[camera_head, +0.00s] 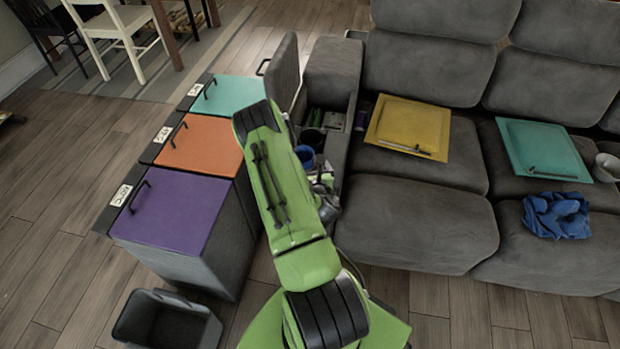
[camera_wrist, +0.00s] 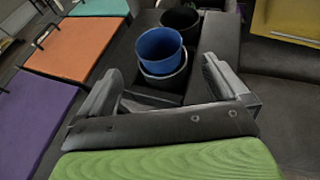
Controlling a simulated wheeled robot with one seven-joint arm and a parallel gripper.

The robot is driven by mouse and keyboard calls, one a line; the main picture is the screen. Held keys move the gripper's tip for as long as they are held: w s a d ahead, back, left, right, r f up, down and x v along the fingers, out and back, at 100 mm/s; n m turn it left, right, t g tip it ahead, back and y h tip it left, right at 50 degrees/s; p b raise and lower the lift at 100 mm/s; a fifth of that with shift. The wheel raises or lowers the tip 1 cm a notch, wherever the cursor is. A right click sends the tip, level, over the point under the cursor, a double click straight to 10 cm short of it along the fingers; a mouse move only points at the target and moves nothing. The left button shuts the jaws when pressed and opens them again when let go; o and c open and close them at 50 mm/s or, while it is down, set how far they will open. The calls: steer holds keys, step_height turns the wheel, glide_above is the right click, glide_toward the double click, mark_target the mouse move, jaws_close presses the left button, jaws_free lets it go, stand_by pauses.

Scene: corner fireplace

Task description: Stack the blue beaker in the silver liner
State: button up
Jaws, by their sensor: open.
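The blue beaker (camera_wrist: 160,60) is upright in the wrist view, with its open top facing up. Its lower end appears to sit inside the rim of the silver liner (camera_wrist: 167,83), which shows just below it; how deep it sits cannot be told. The beaker also shows in the head view (camera_head: 305,152), partly hidden by my arm. My gripper (camera_wrist: 161,66) is open and empty, its fingers left and right of the liner and nearer the camera. In the head view my arm hides most of the liner.
A black cup (camera_wrist: 180,20) stands behind the beaker in the sofa armrest compartment (camera_head: 338,118). Its lid (camera_head: 284,72) stands raised. Purple (camera_head: 175,212), orange (camera_head: 200,144) and teal (camera_head: 228,95) lidded bins stand left. The sofa (camera_head: 415,220) is right.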

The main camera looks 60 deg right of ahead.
steer(key=w+a+r+m+g+y, duration=0.1)
steer(key=w+a+r+m+y, duration=0.15)
steer(key=a+r+m, duration=0.6)
steer(key=w+a+r+m+g+y, duration=0.1)
steer(key=w+a+r+m, duration=0.2)
steer(key=a+r+m, duration=0.55)
steer(key=s+a+r+m+g+y, duration=0.1)
steer(key=s+a+r+m+y, duration=0.2)
steer(key=s+a+r+m, duration=0.2)
steer(key=s+a+r+m+g+y, duration=0.1)
steer(key=s+a+r+m+y, duration=0.2)
steer(key=s+a, duration=0.8)
step_height(320, 180, up, 3)
steer(key=shift+s+a+r+m, duration=0.2)
steer(key=shift+a+m, duration=0.45)
steer(key=shift+m, duration=0.45)
